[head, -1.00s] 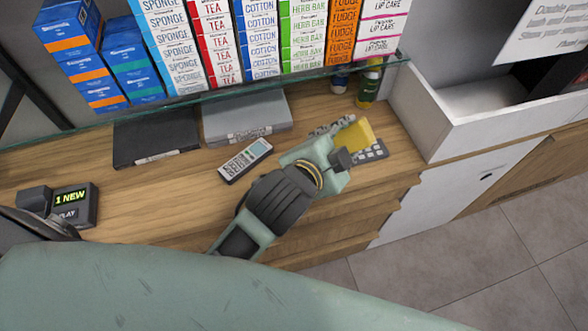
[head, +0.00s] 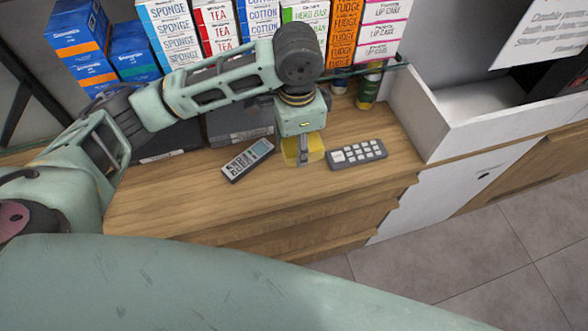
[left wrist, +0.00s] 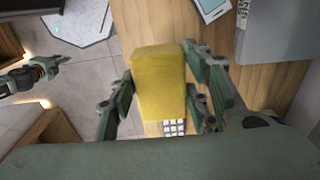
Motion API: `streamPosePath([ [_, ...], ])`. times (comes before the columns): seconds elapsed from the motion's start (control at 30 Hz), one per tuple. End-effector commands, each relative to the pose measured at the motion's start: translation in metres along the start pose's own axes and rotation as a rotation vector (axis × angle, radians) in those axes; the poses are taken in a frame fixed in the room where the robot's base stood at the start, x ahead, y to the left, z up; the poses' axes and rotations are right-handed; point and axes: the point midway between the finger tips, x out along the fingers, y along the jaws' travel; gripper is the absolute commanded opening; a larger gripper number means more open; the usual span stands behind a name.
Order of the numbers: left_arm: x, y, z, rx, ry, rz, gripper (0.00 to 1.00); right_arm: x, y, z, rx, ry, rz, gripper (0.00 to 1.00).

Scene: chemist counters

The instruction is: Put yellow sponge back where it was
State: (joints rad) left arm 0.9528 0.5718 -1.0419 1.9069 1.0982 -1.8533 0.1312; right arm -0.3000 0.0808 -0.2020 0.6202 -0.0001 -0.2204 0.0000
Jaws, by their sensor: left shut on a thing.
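The yellow sponge (head: 317,147) is a plain block at the right part of the wooden counter in the head view. My left gripper (head: 303,158) points down and is shut on it. In the left wrist view the sponge (left wrist: 158,80) sits between the two finger pairs of the left gripper (left wrist: 155,105). I cannot tell whether the sponge touches the counter or hangs just above it. What looks like my right gripper (left wrist: 55,64) shows small at the left of the left wrist view, away from the counter; its jaw state is unclear.
A grey keypad (head: 357,151) lies just right of the sponge, and a handheld device (head: 248,160) just left. Bottles (head: 368,88) stand behind, under a glass shelf of boxes. A white open bin (head: 470,130) is at the right. The counter front (head: 210,210) is clear.

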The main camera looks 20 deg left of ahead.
Motion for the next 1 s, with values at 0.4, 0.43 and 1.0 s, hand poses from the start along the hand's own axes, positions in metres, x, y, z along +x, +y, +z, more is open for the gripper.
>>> streamPosePath([
  [0.4, 0.041, -0.007, 0.018, -0.014, -0.023, 0.024, 0.24, -0.012, 0.002, 0.000, 0.003, -0.001, 0.002, 0.00],
  [0.43, 0.044, -0.007, 0.018, -0.014, -0.023, 0.024, 0.24, -0.012, 0.002, 0.000, 0.003, -0.001, 0.002, 0.00],
  [1.0, 0.091, -0.006, 0.018, -0.012, -0.019, 0.021, 0.24, -0.019, 0.002, -0.001, 0.002, 0.000, 0.002, 0.00],
])
